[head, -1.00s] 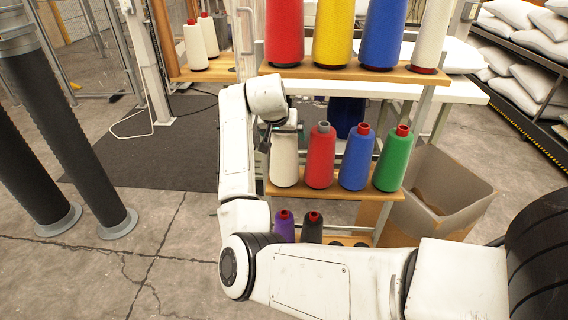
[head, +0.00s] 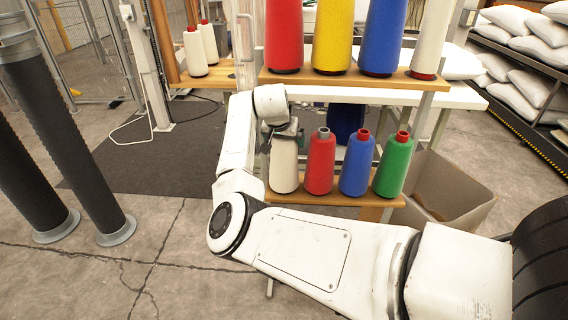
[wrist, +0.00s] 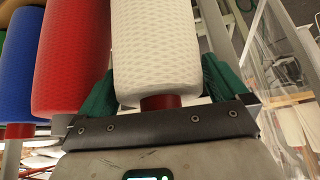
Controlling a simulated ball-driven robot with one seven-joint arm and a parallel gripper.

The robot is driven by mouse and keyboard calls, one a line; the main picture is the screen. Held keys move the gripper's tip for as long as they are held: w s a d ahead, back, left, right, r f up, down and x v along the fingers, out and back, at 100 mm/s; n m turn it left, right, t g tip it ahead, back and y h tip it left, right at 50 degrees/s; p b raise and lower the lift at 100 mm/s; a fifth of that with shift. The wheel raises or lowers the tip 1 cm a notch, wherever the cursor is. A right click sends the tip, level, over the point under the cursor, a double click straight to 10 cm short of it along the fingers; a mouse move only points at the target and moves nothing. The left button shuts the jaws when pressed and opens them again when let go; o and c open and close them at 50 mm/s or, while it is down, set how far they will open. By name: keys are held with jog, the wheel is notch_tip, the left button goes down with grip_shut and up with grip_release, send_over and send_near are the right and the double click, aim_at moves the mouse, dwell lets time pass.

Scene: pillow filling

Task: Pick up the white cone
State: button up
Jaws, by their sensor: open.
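A white cone (head: 284,168) stands upright at the left end of the middle shelf (head: 330,198). My gripper (head: 284,130) is at the top of this cone, partly hidden by my own arm. In the wrist view the white cone (wrist: 156,45) with its red tip lies between the two green fingers of my open gripper (wrist: 160,88). One finger is on each side of it; I cannot tell whether either touches.
Red (head: 320,165), blue (head: 356,165) and green (head: 393,168) cones stand close to the right. Larger cones stand on the upper shelf (head: 340,77) above. An open cardboard box (head: 450,190) is right of the rack. Other white cones (head: 194,55) stand at the far left.

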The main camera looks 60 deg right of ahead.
jog(key=shift+d+f, duration=0.15)
jog(key=c, duration=1.8)
grip_shut()
jog(key=shift+r, duration=0.2)
